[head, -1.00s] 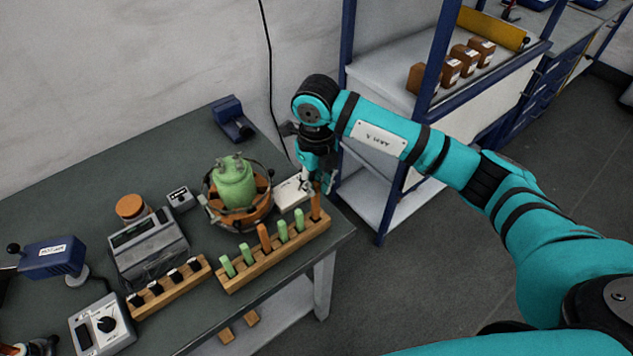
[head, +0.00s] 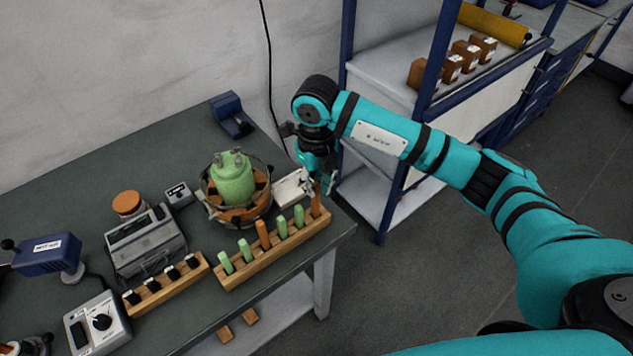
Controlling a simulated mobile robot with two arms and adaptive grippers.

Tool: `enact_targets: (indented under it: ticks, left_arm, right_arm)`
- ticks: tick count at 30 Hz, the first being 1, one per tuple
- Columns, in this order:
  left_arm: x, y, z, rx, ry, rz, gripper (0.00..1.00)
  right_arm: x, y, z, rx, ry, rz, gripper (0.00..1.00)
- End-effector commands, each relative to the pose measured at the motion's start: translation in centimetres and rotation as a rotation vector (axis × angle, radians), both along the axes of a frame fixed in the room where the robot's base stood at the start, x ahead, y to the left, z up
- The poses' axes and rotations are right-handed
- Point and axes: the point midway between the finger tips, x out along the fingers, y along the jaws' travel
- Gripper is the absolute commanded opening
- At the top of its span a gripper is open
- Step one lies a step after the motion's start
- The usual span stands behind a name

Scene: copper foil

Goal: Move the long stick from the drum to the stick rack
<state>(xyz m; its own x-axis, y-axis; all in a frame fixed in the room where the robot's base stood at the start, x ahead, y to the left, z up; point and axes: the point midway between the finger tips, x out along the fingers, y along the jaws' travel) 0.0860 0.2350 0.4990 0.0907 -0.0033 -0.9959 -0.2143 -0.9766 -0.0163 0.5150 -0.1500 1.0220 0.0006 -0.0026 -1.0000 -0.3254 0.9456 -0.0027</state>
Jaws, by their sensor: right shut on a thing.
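My right gripper (head: 317,178) points down over the rack's right end. It is shut on the long orange-brown stick (head: 316,203), which stands upright with its lower end at the rack's last place; whether it is fully seated cannot be told. The drum (head: 238,213), an orange-brown round body with a green vessel (head: 232,178) in it, stands behind the rack. My left gripper is not in view.
A white box (head: 292,188) lies between drum and gripper. A grey device (head: 145,240) and a wooden block with black pegs (head: 167,284) stand left of the rack. A blue shelf unit (head: 400,85) rises behind my right arm. The table's back left is clear.

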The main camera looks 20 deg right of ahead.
Motion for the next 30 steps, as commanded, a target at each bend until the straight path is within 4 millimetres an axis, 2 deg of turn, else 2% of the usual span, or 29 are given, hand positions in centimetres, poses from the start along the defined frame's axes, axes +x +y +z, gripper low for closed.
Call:
enact_targets:
  ticks: [7,8,14,30]
  left_arm:
    - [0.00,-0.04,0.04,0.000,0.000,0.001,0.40]
    - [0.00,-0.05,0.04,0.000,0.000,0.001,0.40]
    - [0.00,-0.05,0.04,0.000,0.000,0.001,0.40]
    - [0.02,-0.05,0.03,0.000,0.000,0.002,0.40]
  right_arm:
    - [0.01,-0.01,0.06,0.000,-0.001,0.000,0.00]
    - [0.01,-0.01,0.06,0.000,-0.001,0.000,0.17]
    - [0.01,-0.01,0.05,0.000,0.000,0.000,0.42]
    - [0.00,0.00,0.03,0.000,0.000,0.000,0.42]
